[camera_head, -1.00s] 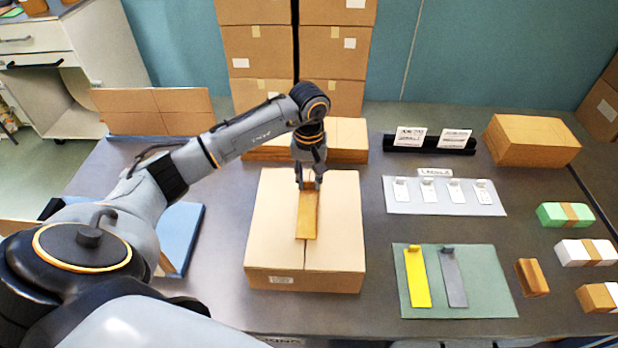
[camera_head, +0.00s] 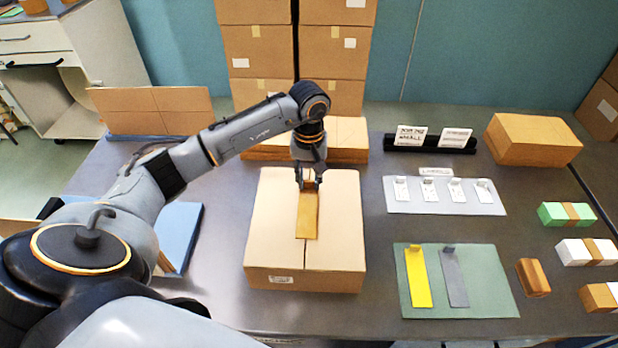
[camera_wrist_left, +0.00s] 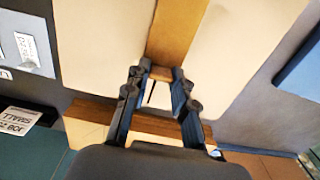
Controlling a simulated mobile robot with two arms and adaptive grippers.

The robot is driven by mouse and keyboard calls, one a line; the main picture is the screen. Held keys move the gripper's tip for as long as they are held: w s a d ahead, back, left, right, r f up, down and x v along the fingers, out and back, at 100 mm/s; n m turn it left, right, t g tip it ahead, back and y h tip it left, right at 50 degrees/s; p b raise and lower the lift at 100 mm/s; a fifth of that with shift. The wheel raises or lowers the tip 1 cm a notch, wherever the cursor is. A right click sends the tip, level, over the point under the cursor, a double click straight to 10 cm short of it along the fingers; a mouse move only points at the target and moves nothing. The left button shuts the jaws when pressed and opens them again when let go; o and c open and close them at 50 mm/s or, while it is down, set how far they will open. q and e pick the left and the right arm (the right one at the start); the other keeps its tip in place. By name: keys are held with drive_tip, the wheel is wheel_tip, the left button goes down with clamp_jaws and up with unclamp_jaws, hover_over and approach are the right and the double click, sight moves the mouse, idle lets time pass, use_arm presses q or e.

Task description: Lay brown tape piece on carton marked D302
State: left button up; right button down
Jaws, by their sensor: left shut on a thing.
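The brown tape piece (camera_head: 307,222) lies along the middle seam of a closed carton (camera_head: 342,225), near its centre. The carton has a small white label (camera_head: 281,280) on its front side; its print is too small to read. My left gripper (camera_head: 309,184) is shut on the far end of the tape piece, low over the carton top. In the left wrist view the tape piece (camera_wrist_left: 176,30) runs away from between the fingers (camera_wrist_left: 158,85) over the seam. My right gripper is not in view.
A green mat (camera_head: 480,295) with a yellow piece (camera_head: 417,278) and a grey piece (camera_head: 453,278) lies to the right. Behind it is a pale sheet (camera_head: 445,209) with several small tags. Flat cartons (camera_head: 347,140) lie behind the carton.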

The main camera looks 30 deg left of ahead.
use_arm(q)
drive_tip(key=shift+f+b, duration=0.15)
drive_tip(key=shift+b, duration=0.25)
idle(0.5)
drive_tip(key=o, duration=0.9)
drive_tip(key=shift+o, duration=0.3)
drive_tip(key=o, duration=0.4)
drive_tip(key=shift+r+p, duration=1.75)
drive_tip(key=shift+r, duration=1.8)
